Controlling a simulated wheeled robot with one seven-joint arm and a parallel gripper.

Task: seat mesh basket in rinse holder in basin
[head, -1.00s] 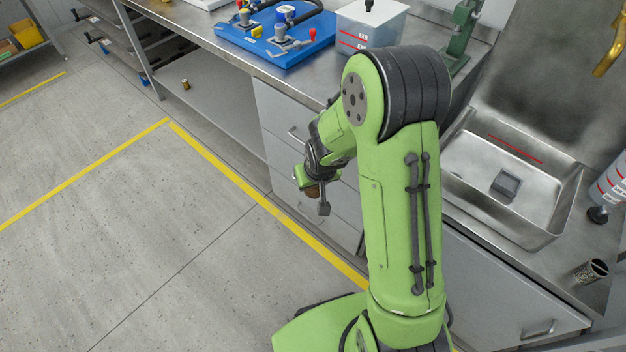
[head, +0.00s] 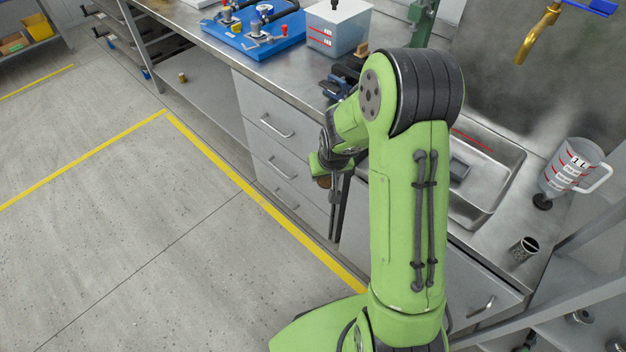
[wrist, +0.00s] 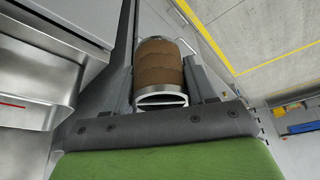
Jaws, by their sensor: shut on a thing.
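My gripper (wrist: 160,72) is shut on a brown cylinder with pale metal rims, which looks like the mesh basket (wrist: 158,66). The fingers press on both its sides. In the head view my gripper (head: 336,200) hangs in front of the drawers, outside the counter edge, and only a small brown part of the basket (head: 324,181) shows. The steel basin (head: 507,178) is sunk in the counter, right of my arm and partly hidden by it. A small dark grey block in it, apparently the rinse holder (head: 459,171), sits on the basin floor.
A brass tap (head: 537,35) hangs behind the basin. A measuring jug (head: 572,168) and a dark cup (head: 525,248) stand right of it. A clear container (head: 337,30) and a blue board with valves (head: 262,38) stand on the counter at the back. The floor at left is clear.

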